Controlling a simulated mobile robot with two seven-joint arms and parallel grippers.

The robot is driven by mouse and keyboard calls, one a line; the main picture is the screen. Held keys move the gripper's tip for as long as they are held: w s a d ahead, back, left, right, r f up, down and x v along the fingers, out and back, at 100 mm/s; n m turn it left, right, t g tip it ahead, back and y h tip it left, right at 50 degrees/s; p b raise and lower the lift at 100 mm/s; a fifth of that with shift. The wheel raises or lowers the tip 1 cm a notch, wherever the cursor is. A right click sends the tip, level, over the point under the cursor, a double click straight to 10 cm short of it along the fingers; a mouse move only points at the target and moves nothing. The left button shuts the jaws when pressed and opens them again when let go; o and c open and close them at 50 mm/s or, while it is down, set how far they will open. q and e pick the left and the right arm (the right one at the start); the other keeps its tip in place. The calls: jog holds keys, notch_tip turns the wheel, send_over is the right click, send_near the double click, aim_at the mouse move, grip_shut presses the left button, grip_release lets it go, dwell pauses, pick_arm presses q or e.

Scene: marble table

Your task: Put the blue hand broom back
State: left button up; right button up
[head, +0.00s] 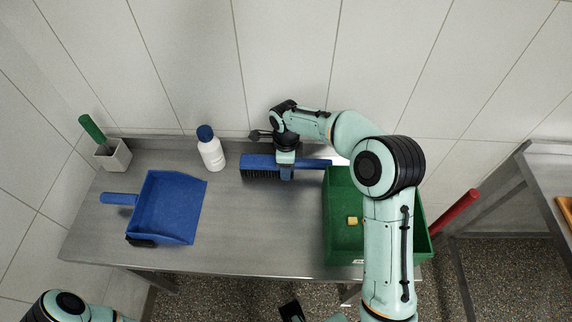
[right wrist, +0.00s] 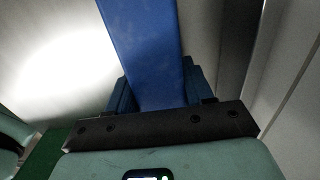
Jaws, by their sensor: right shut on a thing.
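The blue hand broom (head: 257,162) is at the back of the steel table, lying roughly left to right. Its dark bristles face the front left and its handle points right toward the green crate. My right gripper (head: 286,173) reaches down from above and is shut on the broom near its middle. In the right wrist view the blue broom (right wrist: 145,45) runs up from between the jaws (right wrist: 158,95). I cannot tell whether the bristles touch the table.
A green crate (head: 380,256) with a small yellow piece (head: 352,221) stands right of the broom. A white bottle (head: 211,154) stands to its left. A blue dustpan (head: 172,205) and a grey holder (head: 113,155) are farther left. The table's (head: 265,235) front middle is clear.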

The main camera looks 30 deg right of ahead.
jog(key=shift+f, duration=0.3)
jog(key=o, duration=1.1)
jog(key=shift+r, duration=0.1)
jog(key=shift+r, duration=0.35)
jog(key=r, duration=0.6)
jog(key=r+p, duration=0.1)
jog(key=r, duration=0.4)
jog(key=shift+a+r, duration=0.2)
jog(key=shift+r, duration=0.7)
